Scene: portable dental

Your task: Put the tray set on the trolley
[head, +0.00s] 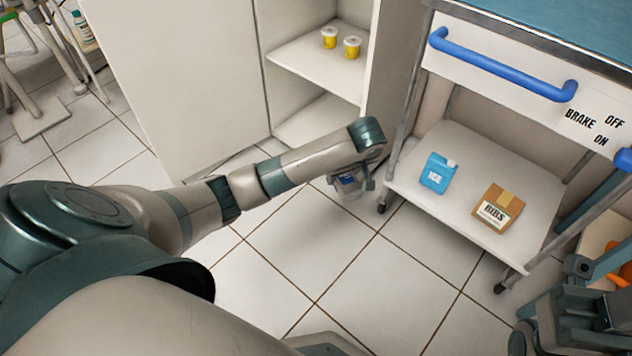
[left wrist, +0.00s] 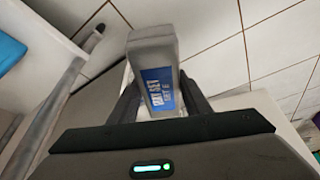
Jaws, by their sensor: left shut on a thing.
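The tray set (left wrist: 153,75) is a grey pack with a blue label. My left gripper (left wrist: 157,98) is shut on it, with a dark finger on each side. In the head view the tray set (head: 347,181) hangs below my left wrist, over the tiled floor and just left of the trolley (head: 520,68). The trolley has a blue-green top, a blue handle and a white lower shelf (head: 448,212). Parts of my right gripper (head: 572,325) show at the lower right corner; its fingers are not clear.
A blue ICE pack (head: 438,173) and a brown BIBS box (head: 498,207) stand on the lower shelf, with bare shelf around them. An orange thing (head: 626,272) shows at the right edge.

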